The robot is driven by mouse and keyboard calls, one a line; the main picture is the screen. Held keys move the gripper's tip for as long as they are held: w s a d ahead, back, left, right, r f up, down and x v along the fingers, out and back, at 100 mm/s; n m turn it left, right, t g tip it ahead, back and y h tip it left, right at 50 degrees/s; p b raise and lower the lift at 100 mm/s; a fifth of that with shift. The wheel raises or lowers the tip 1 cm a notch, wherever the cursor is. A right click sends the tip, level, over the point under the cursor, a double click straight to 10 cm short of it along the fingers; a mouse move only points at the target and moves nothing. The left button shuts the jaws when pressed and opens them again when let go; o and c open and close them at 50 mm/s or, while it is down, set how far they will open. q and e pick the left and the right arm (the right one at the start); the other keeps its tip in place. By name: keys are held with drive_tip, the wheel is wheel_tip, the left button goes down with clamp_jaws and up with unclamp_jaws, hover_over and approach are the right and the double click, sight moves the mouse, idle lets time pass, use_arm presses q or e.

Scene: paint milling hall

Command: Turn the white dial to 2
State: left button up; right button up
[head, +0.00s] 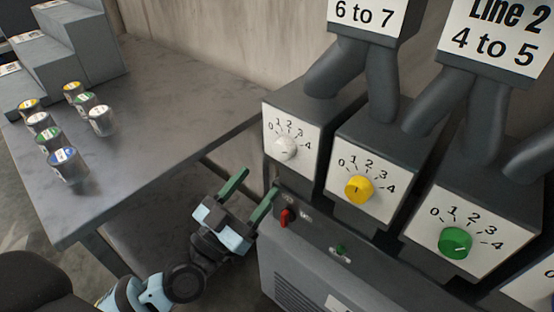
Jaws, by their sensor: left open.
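The white dial (285,148) is a round knob on a white plate marked 0 to 4, on the front of the leftmost grey box. Its pointer mark is too faint to tell which number it faces. My left gripper (259,184) is below and to the left of the white dial. Its two green fingers are apart, with nothing between them. It does not appear to touch the dial. My right gripper is out of view.
A yellow dial (358,190) and a green dial (456,243) sit to the right. A red switch (286,216) and a small green button (341,249) are below, near my gripper. A grey table (165,110) with several small cans stands at left.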

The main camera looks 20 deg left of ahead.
sight(280, 155)
use_arm(q)
drive_tip(key=p+x, duration=0.1)
drive_tip(key=x, duration=0.6)
drive_tip(key=shift+w+d+r, duration=0.1)
drive_tip(key=shift+w, duration=0.2)
drive_tip(key=c, duration=1)
